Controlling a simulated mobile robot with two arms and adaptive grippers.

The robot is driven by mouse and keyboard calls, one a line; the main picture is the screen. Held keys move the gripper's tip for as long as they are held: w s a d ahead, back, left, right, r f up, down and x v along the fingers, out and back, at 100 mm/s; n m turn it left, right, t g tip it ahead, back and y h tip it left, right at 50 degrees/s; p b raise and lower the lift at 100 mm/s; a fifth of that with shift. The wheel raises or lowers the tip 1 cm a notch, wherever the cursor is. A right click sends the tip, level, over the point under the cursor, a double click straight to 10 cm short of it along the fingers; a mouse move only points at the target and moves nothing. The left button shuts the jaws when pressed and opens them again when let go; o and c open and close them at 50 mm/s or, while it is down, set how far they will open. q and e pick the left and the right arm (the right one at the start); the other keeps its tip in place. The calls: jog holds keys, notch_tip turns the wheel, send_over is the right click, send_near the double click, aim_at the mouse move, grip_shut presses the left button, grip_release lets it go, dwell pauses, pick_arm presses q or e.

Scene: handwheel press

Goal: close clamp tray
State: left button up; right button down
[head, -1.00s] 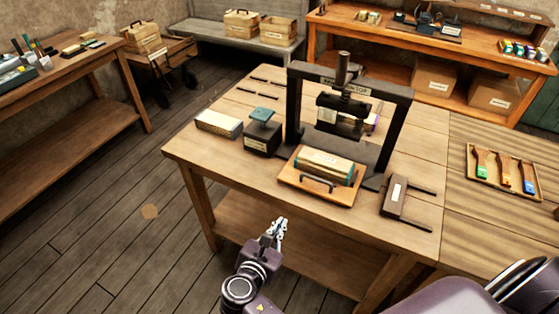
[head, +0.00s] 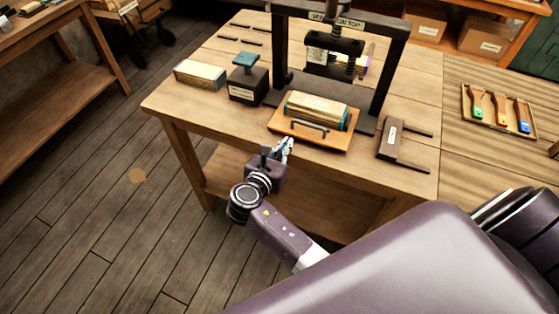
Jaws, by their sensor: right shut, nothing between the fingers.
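The clamp tray (head: 337,143) is an orange-brown wooden board with a dark bar handle (head: 310,131) on its front. It sticks out in front of the black handwheel press (head: 388,80) on the workbench. A pale block with teal ends (head: 317,109) lies on the tray. My right gripper (head: 285,146) is shut and empty, close to the front left edge of the tray, just off the bench's front edge. In this view it appears below and left of the handle, and I see no contact. My left gripper is not in view.
A dark box with a teal top (head: 247,82) and a pale block (head: 200,74) stand left of the press. A dark labelled block with two rods (head: 391,138) lies right of the tray. A rack of coloured-handled tools (head: 499,108) lies further right.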

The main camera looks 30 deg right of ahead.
jog(key=shift+x, duration=0.85)
jog(key=shift+w+d+r+b, duration=0.15)
jog(key=shift+w+r+b, duration=0.05)
jog(key=shift+b, duration=0.1)
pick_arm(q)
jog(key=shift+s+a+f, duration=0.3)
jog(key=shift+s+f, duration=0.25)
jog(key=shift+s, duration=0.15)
pick_arm(e)
jog(key=shift+r, duration=0.1)
jog(key=shift+w+d, duration=0.15)
jog(key=shift+d, duration=0.05)
jog(key=w+d, duration=0.2)
jog(key=d, duration=0.1)
jog(key=w+d+p, duration=0.1)
jog(key=w+d, duration=0.2)
jog(key=w+d+p, duration=0.1)
jog(key=w+d, duration=0.2)
jog(key=shift+d, duration=0.15)
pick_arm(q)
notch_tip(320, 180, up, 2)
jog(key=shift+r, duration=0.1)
pick_arm(e)
jog(key=shift+s, duration=0.1)
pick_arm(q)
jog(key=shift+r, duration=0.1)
